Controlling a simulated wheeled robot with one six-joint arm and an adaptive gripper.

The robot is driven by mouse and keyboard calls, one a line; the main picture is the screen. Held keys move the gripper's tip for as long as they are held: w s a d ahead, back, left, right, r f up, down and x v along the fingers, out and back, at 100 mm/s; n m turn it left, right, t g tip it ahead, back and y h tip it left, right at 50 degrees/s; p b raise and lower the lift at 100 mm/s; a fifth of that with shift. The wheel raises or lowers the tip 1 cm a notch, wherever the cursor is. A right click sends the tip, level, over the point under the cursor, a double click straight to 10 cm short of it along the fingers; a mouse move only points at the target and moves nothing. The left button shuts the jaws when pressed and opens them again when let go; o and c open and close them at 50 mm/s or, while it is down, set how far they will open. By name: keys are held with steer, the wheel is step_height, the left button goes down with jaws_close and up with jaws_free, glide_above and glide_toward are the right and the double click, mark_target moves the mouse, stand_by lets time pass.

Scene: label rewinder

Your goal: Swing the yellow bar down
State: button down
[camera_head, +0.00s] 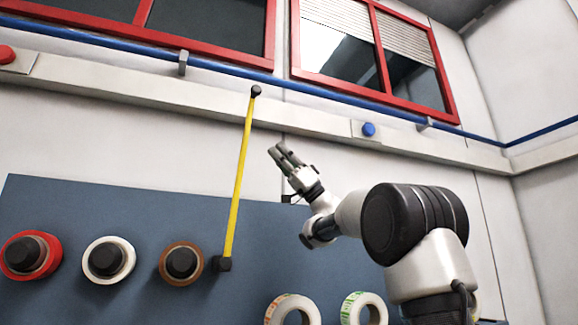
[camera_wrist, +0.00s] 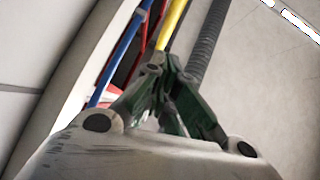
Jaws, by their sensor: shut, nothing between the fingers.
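The yellow bar (camera_head: 239,180) stands nearly upright in the head view, leaning slightly right at the top. Its black lower end sits at a pivot on the blue-grey panel, and a black knob (camera_head: 256,91) caps its top. My gripper (camera_head: 277,151) is shut and empty, to the right of the bar's upper half, with a visible gap in the picture. In the wrist view my gripper's fingers (camera_wrist: 160,62) are together, and part of the yellow bar (camera_wrist: 172,22) shows just beyond their tips. I cannot tell whether they touch.
The blue-grey panel (camera_head: 130,205) carries red, white and brown rolls (camera_head: 181,263) left of the bar. Two label rolls (camera_head: 293,309) are at the bottom. A blue pipe (camera_head: 330,98) and a ledge with a blue button (camera_head: 368,129) run along the wall above.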

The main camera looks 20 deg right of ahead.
steer(key=shift+w+a+r, duration=0.2)
steer(key=shift+a+r, duration=0.15)
steer(key=shift+a, duration=0.5)
steer(key=shift+w+a+r, duration=0.15)
steer(key=shift+a+r, duration=0.15)
steer(key=shift+a, duration=0.6)
steer(key=shift+w+a+r, duration=0.2)
steer(key=shift+a+r, duration=0.15)
steer(key=shift+a, duration=0.5)
steer(key=shift+a, duration=0.15)
